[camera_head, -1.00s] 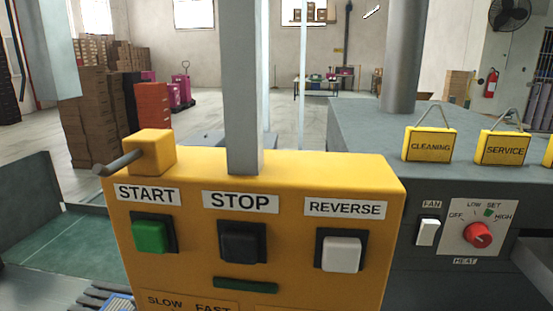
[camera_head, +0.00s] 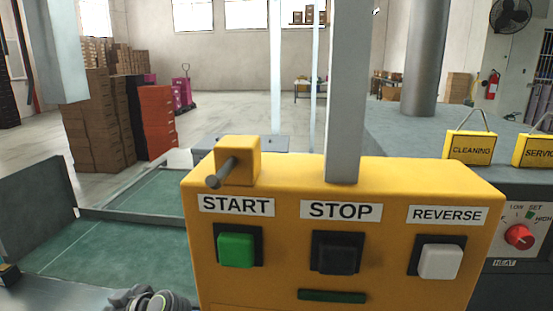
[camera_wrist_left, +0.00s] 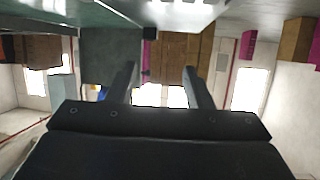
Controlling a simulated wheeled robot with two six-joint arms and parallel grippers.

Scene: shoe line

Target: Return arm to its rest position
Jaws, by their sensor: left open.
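My left gripper (camera_wrist_left: 160,85) shows in the left wrist view with its two dark fingers apart and nothing between them. Beyond the fingers are brown stacked boxes and bright windows, and the picture appears upside down. In the head view a dark rounded part, probably of my left arm, shows at the bottom edge, left of the yellow control box (camera_head: 340,208). The left gripper's fingers cannot be made out there. My right gripper is not in view.
The yellow box carries a green START button (camera_head: 237,249), a black STOP button (camera_head: 337,254) and a white REVERSE button (camera_head: 438,261). A grey post (camera_head: 347,90) rises behind it. A green surface (camera_head: 120,245) lies at left. A grey machine with a CLEANING sign (camera_head: 470,148) stands at right.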

